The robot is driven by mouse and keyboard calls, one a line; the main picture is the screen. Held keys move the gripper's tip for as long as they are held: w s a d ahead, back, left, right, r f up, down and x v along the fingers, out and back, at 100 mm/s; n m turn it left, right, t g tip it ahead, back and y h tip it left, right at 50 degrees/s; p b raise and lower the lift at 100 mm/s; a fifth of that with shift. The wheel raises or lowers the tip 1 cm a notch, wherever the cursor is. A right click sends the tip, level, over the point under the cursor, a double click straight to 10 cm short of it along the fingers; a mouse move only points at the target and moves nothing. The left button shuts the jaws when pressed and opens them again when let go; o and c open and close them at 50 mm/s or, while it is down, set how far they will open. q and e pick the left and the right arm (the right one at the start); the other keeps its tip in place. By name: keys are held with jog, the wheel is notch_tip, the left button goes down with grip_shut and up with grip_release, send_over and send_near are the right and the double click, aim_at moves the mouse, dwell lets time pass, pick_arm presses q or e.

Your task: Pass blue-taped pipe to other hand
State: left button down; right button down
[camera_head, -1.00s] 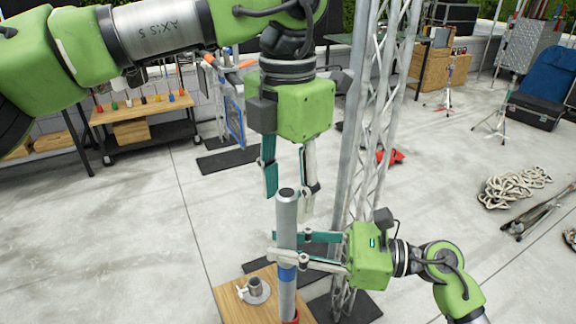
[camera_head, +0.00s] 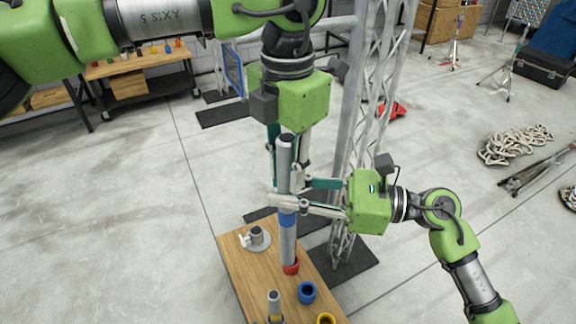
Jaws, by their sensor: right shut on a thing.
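The grey blue-taped pipe (camera_head: 288,240) stands upright in the middle of the head view. Its blue band shows just below my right gripper, and its lower end meets a red ring holder (camera_head: 291,266) on the wooden table. My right gripper (camera_head: 286,203) comes in from the right and is shut on the pipe around mid-height. My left gripper (camera_head: 288,180) points down from above. Its fingers are open on either side of the pipe's upper part, with the pipe's top just under the palm. I cannot tell whether either finger touches the pipe.
The wooden table (camera_head: 238,262) also bears a blue ring holder (camera_head: 307,292), a yellow ring holder (camera_head: 326,319), another short pipe (camera_head: 274,305) and a metal cup-like piece (camera_head: 256,238). A lattice truss (camera_head: 375,110) stands close behind my grippers. Open floor lies left.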

jog(key=c, duration=1.7)
grip_release()
